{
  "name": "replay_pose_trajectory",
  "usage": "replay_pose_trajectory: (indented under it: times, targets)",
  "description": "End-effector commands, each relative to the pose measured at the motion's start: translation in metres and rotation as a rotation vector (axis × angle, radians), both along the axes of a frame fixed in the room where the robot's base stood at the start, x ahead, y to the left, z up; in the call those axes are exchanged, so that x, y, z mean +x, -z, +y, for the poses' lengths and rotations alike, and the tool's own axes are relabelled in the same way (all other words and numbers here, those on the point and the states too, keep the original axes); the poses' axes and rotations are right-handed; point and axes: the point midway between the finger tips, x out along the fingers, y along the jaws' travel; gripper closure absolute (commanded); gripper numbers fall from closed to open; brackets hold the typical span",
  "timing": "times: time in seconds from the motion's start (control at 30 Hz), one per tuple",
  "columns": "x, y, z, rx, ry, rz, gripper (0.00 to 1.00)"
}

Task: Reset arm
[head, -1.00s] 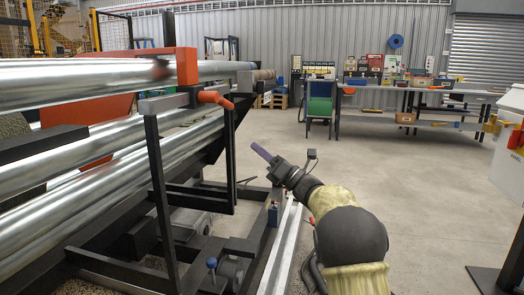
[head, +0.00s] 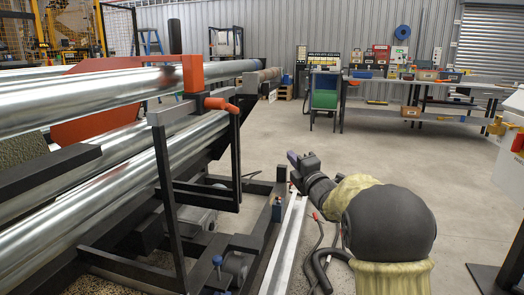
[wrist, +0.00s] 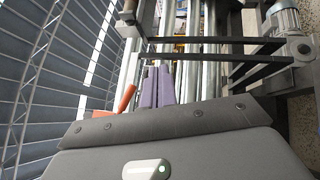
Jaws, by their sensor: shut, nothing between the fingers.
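My gripper (head: 293,158) is at the end of my arm in the middle of the head view, to the right of the roller machine. Its purple fingers are shut with nothing between them, and they also show in the wrist view (wrist: 157,88). My arm is bent, with its dark round joint close to the camera at the lower right. The fingers are apart from the machine's black frame (head: 170,200) in the head view.
Shiny metal rollers (head: 90,105) and an orange handle (head: 221,104) are on the left. A workbench (head: 430,84) with several boxes stands at the back right. A dark hose (head: 318,265) lies on the floor by my arm. Open concrete floor lies between arm and bench.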

Motion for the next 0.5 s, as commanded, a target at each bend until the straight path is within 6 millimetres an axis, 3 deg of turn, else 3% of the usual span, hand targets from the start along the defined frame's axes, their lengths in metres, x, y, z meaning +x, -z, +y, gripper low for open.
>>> replay_pose_trajectory:
  times: [0.07, 0.27, 0.5]
  targets:
    - [-0.009, 0.003, -0.013, 0.105, 0.055, 0.142, 1.0]
    - [-0.044, 0.038, -0.043, 0.38, 0.214, 0.485, 1.0]
    - [-0.119, 0.086, -0.064, 0.719, 0.451, 0.863, 1.0]
